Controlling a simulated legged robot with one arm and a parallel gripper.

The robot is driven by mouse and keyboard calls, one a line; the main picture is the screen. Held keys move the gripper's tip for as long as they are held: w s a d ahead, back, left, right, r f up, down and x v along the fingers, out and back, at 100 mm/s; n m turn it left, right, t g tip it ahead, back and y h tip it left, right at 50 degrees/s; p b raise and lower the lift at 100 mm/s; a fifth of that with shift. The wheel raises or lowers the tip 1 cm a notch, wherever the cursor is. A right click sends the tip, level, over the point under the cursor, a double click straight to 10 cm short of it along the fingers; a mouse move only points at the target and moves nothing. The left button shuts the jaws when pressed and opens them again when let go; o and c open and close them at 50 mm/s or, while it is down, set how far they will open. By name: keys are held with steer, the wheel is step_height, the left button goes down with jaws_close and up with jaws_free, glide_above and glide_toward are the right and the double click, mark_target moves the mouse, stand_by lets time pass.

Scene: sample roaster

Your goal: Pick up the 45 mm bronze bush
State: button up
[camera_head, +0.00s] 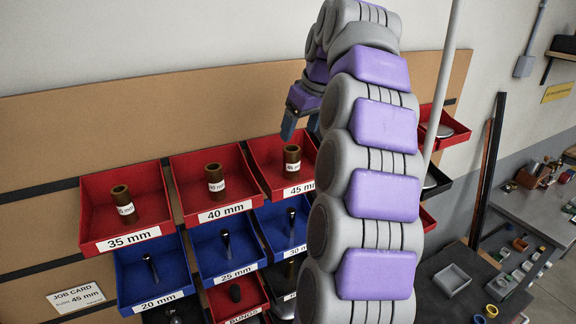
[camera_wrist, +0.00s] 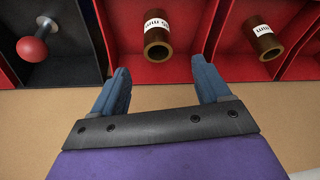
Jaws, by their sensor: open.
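The bronze bush in the red bin labelled 45 mm (camera_head: 292,160) stands upright with a white label. It also shows in the wrist view (camera_wrist: 157,46), where its label appears upside down and is only partly readable. My gripper (camera_head: 300,127) is open and empty, above and behind this bush near the back board. In the wrist view my gripper's two blue fingertips (camera_wrist: 161,68) are spread apart, with the bush beyond the gap between them and not touched. The 45 mm bin (camera_head: 262,174) is partly hidden by my arm.
Similar bushes stand in the 40 mm bin (camera_head: 215,185) and the 35 mm bin (camera_head: 123,205) to the left. Blue bins (camera_head: 157,298) hang below. In the wrist view, a dark bin beside the 45 mm bin holds a red-knobbed part (camera_wrist: 33,48). A grey pole rises right of my arm.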

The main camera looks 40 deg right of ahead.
mark_target(294, 149)
steer(key=x, duration=0.4)
steer(key=d+p+x, duration=0.1)
steer(key=x, duration=0.1)
steer(key=shift+w+f, duration=0.1)
steer(key=shift+f, duration=0.05)
steer(key=shift+w+a+f, duration=0.2)
steer(key=shift+a+f, duration=0.1)
steer(key=shift+a, duration=0.15)
steer(key=shift+w+d+f+p, duration=0.1)
steer(key=shift+d+f+p, duration=0.1)
steer(key=shift+f+p, duration=0.25)
steer(key=x, duration=0.1)
steer(key=p+x, duration=0.1)
steer(key=x, duration=0.2)
steer(key=shift+d, duration=0.3)
steer(key=shift+w+a+f, duration=0.1)
steer(key=shift+a, duration=0.45)
steer(key=shift+c, duration=0.5)
steer(key=c, duration=0.3)
steer(key=shift+d, duration=0.35)
steer(key=c, duration=0.5)
jaws_close()
